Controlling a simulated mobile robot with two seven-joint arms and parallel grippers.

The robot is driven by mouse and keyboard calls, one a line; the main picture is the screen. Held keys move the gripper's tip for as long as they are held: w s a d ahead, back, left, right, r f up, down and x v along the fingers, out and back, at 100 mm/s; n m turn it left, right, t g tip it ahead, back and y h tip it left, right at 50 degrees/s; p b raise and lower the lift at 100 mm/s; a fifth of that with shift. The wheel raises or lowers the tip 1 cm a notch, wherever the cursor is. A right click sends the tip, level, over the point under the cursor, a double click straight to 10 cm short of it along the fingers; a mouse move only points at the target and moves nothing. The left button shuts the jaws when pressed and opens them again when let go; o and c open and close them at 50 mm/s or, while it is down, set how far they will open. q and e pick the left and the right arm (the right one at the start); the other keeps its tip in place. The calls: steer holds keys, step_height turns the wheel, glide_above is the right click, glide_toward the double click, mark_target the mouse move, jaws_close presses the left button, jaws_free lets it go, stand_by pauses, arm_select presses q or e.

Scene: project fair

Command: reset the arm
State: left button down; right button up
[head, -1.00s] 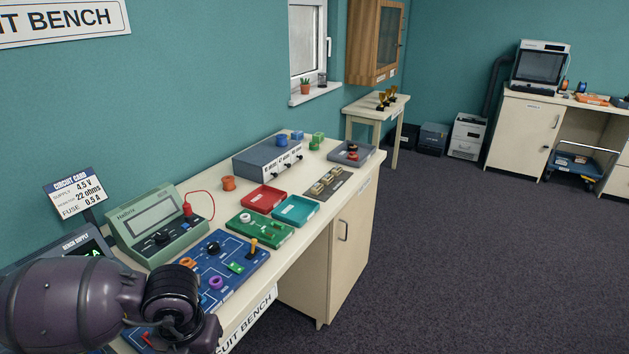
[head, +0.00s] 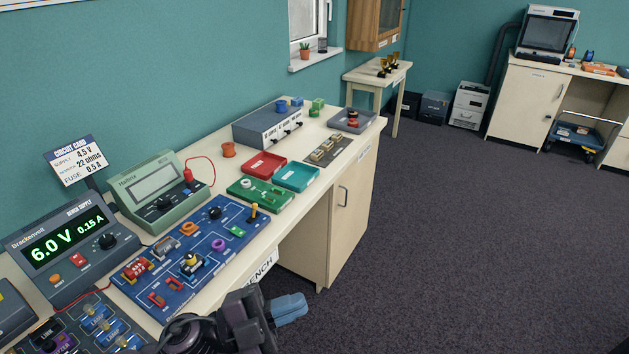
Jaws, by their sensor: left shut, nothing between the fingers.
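My left gripper (head: 288,308) shows at the bottom of the head view, with its light blue fingers together and nothing between them. It is out over the dark floor, in front of the bench's front edge and apart from it. Part of my left arm (head: 205,335) shows beside it and covers a bit of the bench front. My right gripper is not in the picture.
The circuit bench (head: 225,265) carries a blue circuit board (head: 205,245), a bench supply (head: 65,250) reading 6.0 V, a green meter (head: 155,190), a red tray (head: 264,165) and a teal tray (head: 297,177). The carpet (head: 450,250) at right is clear.

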arm_select(q)
steer(key=w+a+f+n+t+y, duration=0.4)
steer(key=a+f+n+t+y, duration=0.4)
steer(key=a+n+t+y, duration=0.6)
steer(key=s+a+f+n+g+y, duration=0.2)
steer(key=s+a+f+n+g, duration=0.2)
steer(key=f, duration=0.3)
steer(key=s+a+f+n+g+y, duration=0.3)
steer(key=s+a+f+n, duration=0.3)
steer(key=f, duration=0.2)
steer(key=shift+s+a+f+g+y, duration=0.2)
steer(key=shift+s+g+y, duration=0.1)
steer(key=shift+g, duration=0.1)
